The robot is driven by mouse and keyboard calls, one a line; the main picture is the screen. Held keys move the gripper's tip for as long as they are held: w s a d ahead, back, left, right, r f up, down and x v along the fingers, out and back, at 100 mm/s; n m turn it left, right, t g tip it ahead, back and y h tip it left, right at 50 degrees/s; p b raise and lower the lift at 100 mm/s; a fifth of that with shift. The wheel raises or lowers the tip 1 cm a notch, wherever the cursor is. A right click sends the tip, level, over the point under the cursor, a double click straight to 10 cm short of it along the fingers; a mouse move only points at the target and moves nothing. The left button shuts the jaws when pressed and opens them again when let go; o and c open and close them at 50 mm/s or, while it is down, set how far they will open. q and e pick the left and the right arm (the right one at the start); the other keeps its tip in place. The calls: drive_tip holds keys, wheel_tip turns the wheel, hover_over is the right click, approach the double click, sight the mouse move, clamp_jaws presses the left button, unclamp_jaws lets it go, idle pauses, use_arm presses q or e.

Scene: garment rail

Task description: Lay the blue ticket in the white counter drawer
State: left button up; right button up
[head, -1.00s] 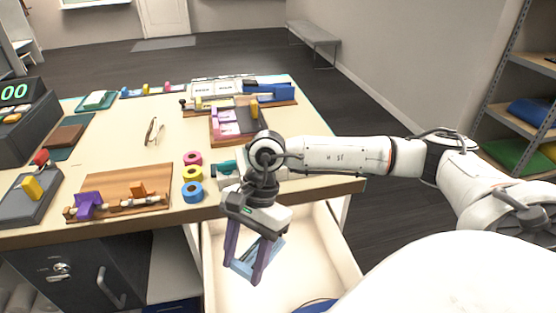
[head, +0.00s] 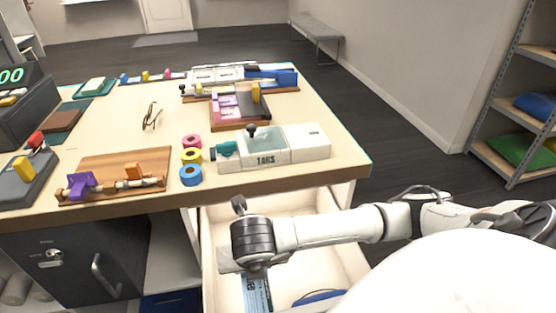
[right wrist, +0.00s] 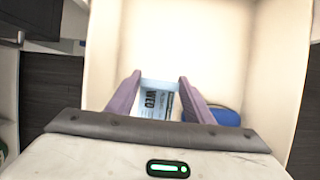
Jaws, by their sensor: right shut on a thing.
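The white counter drawer (head: 348,243) is pulled out below the counter's front edge. The blue ticket (head: 258,294), pale blue with dark print, shows below my right wrist, inside the drawer's outline. In the right wrist view the ticket (right wrist: 156,103) sits between the purple fingers of my right gripper (right wrist: 160,80), which is shut on it. The drawer's pale floor (right wrist: 170,40) lies beyond it. Whether the ticket touches the floor I cannot tell. In the head view my wrist hides most of the gripper. My left gripper is out of view.
A blue object (head: 320,298) lies in the drawer, right of the ticket. A dark cabinet (head: 75,262) stands left of the drawer.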

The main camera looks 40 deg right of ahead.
sight(253, 283)
drive_tip(key=m, duration=0.3)
drive_tip(key=shift+d+f+g+h, duration=0.15)
drive_tip(key=shift+f+g+h, duration=0.25)
drive_tip(key=shift+f+m, duration=0.2)
drive_tip(key=shift+m, duration=0.3)
wheel_tip(253, 283, down, 10)
drive_tip(key=shift+d+r+b, duration=0.1)
drive_tip(key=shift+r+b, duration=0.05)
drive_tip(key=shift+b, duration=0.35)
drive_tip(key=o, duration=1)
drive_tip(key=v, duration=1.2)
drive_tip(key=shift+w+p, duration=0.2)
drive_tip(key=shift+p, duration=0.15)
